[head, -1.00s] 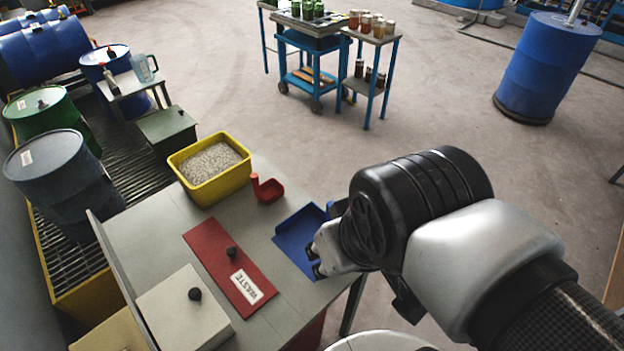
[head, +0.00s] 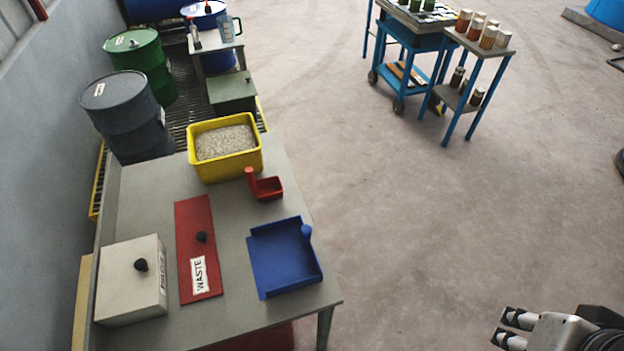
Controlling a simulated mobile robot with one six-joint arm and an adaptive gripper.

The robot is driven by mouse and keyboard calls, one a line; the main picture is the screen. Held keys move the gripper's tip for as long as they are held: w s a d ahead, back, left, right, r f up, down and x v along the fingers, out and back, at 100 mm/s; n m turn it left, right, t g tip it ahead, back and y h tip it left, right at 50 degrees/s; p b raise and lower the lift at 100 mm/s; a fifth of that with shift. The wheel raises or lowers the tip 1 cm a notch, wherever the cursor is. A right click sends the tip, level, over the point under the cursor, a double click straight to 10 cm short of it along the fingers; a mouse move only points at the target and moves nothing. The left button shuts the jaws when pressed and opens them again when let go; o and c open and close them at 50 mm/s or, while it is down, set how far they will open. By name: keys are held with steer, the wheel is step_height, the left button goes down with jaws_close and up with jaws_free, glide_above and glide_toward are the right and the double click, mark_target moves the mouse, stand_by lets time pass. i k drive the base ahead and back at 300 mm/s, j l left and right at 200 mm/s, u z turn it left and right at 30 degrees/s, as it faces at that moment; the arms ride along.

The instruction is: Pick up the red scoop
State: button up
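The red scoop (head: 267,187) sits on the grey table (head: 140,205), just in front of the yellow bin of pale granules. It is a small open box with an upright handle at its left back corner. My gripper (head: 508,329) is at the bottom right corner of the head view, off the table over the floor and well away from the scoop. Its two fingers are apart with a gap between them, and nothing shows between them. Most of my arm is out of view.
The yellow bin (head: 226,172) stands behind the scoop. A blue dustpan-like tray (head: 280,268) lies in front of it. A red WASTE lid (head: 193,265) and a cream box (head: 118,285) are to the left. A blue cart (head: 412,48) stands farther back. Floor at the right is clear.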

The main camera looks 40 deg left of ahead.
mark_target(269, 188)
steer(key=i+u, duration=0.35)
steer(key=i, duration=0.15)
steer(key=i+l+u, duration=0.15)
steer(key=i+u, duration=0.2)
steer(key=i, duration=0.15)
steer(key=i+l+u, duration=0.75)
steer(key=i, duration=0.15)
steer(key=i+u, duration=0.1)
steer(key=u, duration=0.4)
steer(key=i+j+u, duration=0.1)
steer(key=u, duration=0.35)
steer(key=i+u, duration=0.15)
steer(key=u, duration=0.35)
steer(key=i+l+u, duration=0.1)
steer(key=u, duration=0.4)
steer(key=i+l+u, duration=0.1)
steer(key=u, duration=0.35)
steer(key=i+u, duration=0.2)
steer(key=u, duration=0.25)
steer(key=i+l+u, duration=0.15)
steer(key=u, duration=0.25)
